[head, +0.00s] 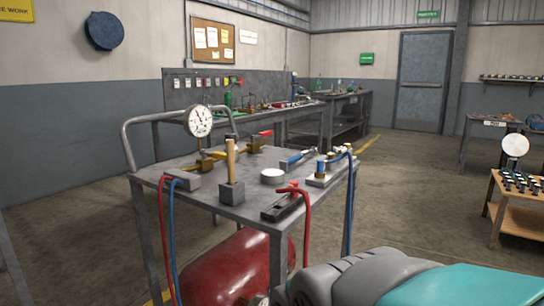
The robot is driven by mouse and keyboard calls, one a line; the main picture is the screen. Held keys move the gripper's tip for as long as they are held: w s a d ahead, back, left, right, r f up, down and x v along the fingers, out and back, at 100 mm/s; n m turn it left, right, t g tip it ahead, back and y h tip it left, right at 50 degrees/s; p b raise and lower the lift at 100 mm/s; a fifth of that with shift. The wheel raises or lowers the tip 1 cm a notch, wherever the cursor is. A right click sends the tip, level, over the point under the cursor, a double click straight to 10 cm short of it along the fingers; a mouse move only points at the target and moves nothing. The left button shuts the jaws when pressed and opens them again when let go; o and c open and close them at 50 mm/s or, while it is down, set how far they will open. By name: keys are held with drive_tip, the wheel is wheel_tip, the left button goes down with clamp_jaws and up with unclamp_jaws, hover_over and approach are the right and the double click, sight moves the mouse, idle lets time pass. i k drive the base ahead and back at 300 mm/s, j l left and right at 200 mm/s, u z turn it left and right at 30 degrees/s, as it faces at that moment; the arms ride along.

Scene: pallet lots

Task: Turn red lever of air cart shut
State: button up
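The air cart is a grey metal table (225,210) with a tubular push handle at its left and a red tank (243,268) beneath. On its far side a brass valve (254,147) carries a small red lever (264,134), which points right. Brass piping links it to a round white dial gauge (199,121) at the left. The lever is small here, and I cannot tell how it lies against the pipe. My gripper is not in view.
On the cart top are a wooden-handled tool in a grey block (231,185), a white disc (272,176), a red hose fitting (292,188) and a blue-handled part (300,157). Red and blue hoses hang down. A workbench (285,115) stands behind, a wooden stand (515,223) at right.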

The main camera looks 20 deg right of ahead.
sight(263, 134)
drive_tip(key=i+l, duration=0.15)
drive_tip(key=l, duration=0.2)
drive_tip(key=i+l+u, duration=0.1)
drive_tip(key=l, duration=0.2)
drive_tip(key=i+l, duration=0.15)
drive_tip(key=l, duration=0.2)
drive_tip(key=i+l+u, duration=0.15)
drive_tip(key=l, duration=0.2)
